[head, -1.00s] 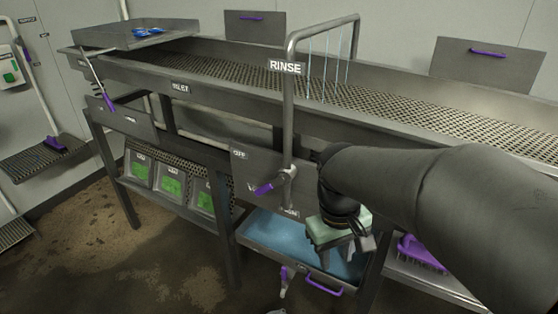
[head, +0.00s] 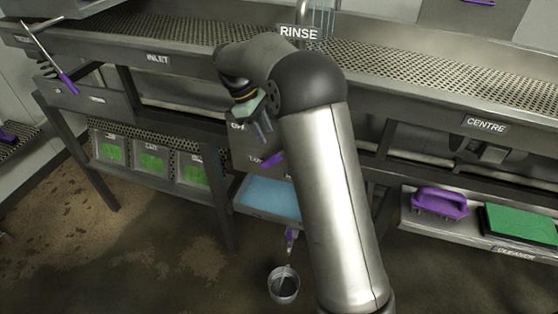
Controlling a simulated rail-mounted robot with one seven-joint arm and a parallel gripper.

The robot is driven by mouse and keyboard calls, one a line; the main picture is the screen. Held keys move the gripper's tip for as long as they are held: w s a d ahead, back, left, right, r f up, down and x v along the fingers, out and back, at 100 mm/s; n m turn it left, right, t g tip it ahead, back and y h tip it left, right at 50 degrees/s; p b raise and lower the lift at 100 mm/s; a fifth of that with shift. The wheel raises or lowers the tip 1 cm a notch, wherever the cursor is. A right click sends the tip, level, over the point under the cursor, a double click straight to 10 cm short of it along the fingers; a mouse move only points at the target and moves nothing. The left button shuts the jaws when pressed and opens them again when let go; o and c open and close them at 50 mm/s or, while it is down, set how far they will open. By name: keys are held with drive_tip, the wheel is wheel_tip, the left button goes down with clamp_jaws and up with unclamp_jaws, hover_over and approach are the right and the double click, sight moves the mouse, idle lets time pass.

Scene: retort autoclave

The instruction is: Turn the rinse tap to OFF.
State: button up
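The rinse tap's purple handle (head: 272,159) shows in the head view on a grey panel (head: 241,146) under the RINSE sign (head: 299,33). Its grip lies beside a label that seems to read LOW (head: 253,161). A partly covered label, apparently OFF (head: 237,127), is higher on the panel. My gripper (head: 263,132) points down in front of the panel, just above the purple handle. Two grey fingers show slightly apart, with nothing seen between them. I cannot tell whether they touch the handle. My arm hides the tap's pivot and the panel's right part.
A blue-bottomed tray (head: 268,197) sits below the panel. A purple-handled valve (head: 291,237) hangs over a metal bucket (head: 284,285) on the floor. A purple brush (head: 440,202) and green pad (head: 520,225) lie on the right shelf. The perforated trough (head: 420,68) runs behind.

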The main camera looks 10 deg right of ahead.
sight(279, 161)
drive_tip(key=p+x, duration=0.1)
drive_tip(key=x, duration=1.1)
drive_tip(key=shift+w+f, duration=0.1)
drive_tip(key=shift+w, duration=0.05)
